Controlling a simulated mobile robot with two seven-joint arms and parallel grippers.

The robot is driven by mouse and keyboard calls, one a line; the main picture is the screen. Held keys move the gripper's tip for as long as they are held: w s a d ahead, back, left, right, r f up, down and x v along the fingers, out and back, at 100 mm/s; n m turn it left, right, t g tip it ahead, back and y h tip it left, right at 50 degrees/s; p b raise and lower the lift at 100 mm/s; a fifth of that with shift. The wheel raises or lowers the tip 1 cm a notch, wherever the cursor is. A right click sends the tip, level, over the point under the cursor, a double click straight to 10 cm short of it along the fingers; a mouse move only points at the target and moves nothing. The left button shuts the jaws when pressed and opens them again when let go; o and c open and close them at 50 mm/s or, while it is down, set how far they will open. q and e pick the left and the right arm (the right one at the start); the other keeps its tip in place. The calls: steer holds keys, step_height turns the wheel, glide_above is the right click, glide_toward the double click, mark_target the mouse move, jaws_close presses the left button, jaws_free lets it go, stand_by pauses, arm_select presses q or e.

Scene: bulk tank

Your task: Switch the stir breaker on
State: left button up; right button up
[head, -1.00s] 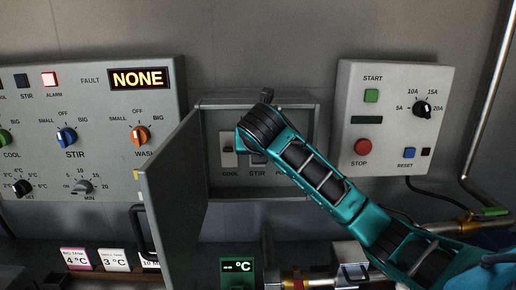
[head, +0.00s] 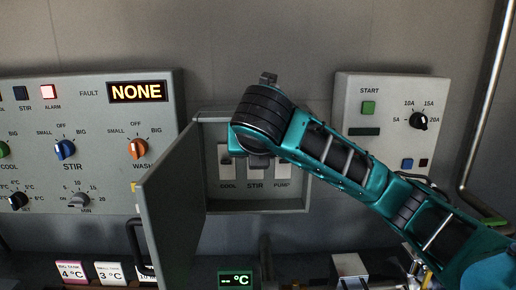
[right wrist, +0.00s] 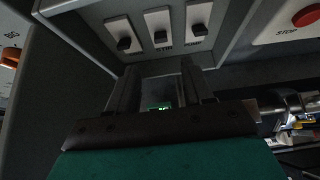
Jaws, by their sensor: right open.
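The stir breaker (right wrist: 160,29) is a white plate with a dark toggle, the middle of three in the open grey breaker box (head: 290,204). In the right wrist view all three toggles sit alike, low on their plates. In the head view my right wrist hides most of the stir breaker, but its STIR label shows. My right gripper (right wrist: 157,78) is open and empty, its fingertips below the stir breaker in the right wrist view, with no visible contact. In the head view it is largely hidden by my wrist. My left gripper is not in view.
The cool breaker (head: 227,168) and pump breaker (head: 283,170) flank the stir breaker closely. The box door (head: 172,210) stands open on the left. A start/stop panel (head: 390,90) is at right, and a control panel (head: 100,120) with knobs at left.

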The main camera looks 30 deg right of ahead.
steer(key=shift+v, duration=0.9)
steer(key=shift+s, duration=0.1)
